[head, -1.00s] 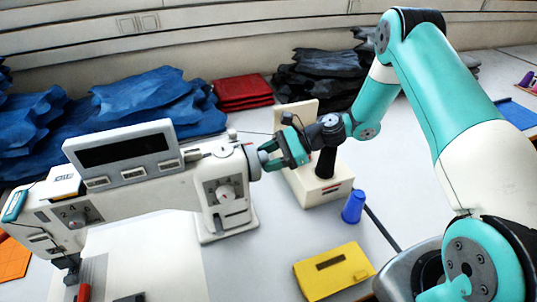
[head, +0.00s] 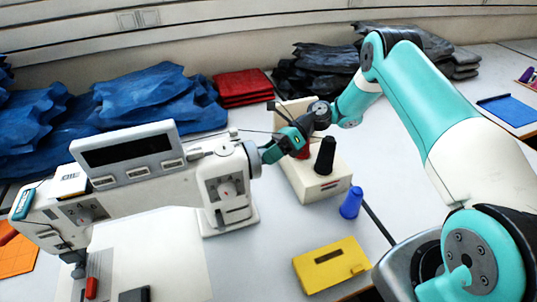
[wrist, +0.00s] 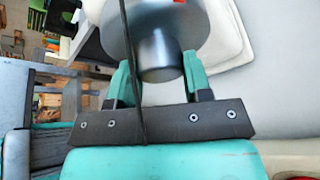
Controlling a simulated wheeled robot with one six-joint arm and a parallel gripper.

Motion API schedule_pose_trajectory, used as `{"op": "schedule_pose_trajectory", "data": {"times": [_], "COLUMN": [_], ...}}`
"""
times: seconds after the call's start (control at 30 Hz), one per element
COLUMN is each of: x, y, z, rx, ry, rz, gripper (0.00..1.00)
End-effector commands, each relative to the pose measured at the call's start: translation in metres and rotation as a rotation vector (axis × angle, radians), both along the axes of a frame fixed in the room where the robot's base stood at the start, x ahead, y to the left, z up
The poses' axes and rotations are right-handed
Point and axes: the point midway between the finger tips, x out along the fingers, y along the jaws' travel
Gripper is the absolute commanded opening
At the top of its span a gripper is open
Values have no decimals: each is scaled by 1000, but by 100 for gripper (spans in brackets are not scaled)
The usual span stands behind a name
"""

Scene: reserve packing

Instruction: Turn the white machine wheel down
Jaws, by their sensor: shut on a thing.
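The white sewing machine (head: 150,188) stands at the left in the head view, with a display panel on top. Its wheel (head: 253,158) is at the right end of the machine, partly hidden by my gripper. In the wrist view the wheel is the grey round part with a hub (wrist: 160,52) between the fingers. My gripper (head: 268,154) reaches it from the right and is shut on the wheel. In the wrist view the teal fingers of my gripper (wrist: 157,75) stand on either side of the hub.
A white box (head: 312,180) with a black thread cone (head: 325,155) stands just right of the gripper. Blue cloth (head: 150,95) and red cloth (head: 242,87) lie behind. A dark thread crosses the wrist view.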

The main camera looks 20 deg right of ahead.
Motion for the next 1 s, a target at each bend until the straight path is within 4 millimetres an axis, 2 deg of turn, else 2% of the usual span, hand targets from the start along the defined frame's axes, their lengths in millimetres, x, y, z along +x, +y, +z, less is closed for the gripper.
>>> {"op": "schedule_pose_trajectory", "data": {"times": [0.3, 0.8, 0.83, 0.9, 1.0], "x": [2, 3, 3, 2, 2], "y": [-1, -1, -1, -1, 0], "z": [0, 1, 1, 1, 0], "rx": [0, 0, 0, -1, 0], "ry": [99, 115, 115, 115, 116], "rz": [-7, -9, -9, -7, -5], "gripper": [22, 22, 52, 68, 70]}}
